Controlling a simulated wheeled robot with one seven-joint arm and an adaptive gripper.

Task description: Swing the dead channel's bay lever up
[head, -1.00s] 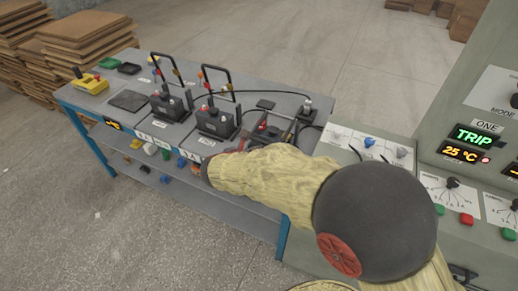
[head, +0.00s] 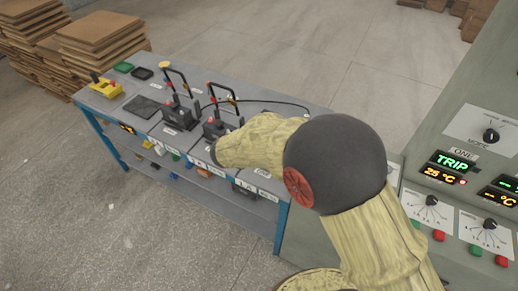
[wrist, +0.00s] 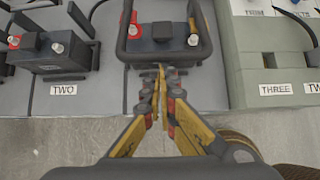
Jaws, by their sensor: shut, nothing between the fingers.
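In the wrist view my gripper (wrist: 163,72) is shut and empty. Its tips are at the front bar of a black bay lever (wrist: 128,52), which lies low around a dark battery (wrist: 162,35) with red and silver terminals; I cannot tell whether they touch. My fingers hide this bay's label. A bay labelled TWO (wrist: 64,90) is to its left. In the head view two other bay levers stand upright, one farther (head: 178,78) and one nearer (head: 222,92); my arm hides the gripper and the low lever there.
The grey cabinet (head: 462,90) at right shows TRIP (head: 452,163) under ONE, 25 °C, and dashes on a neighbouring display (head: 499,197). A yellow device (head: 106,88) sits at the bench's far left. A black cable (head: 262,101) crosses the bench.

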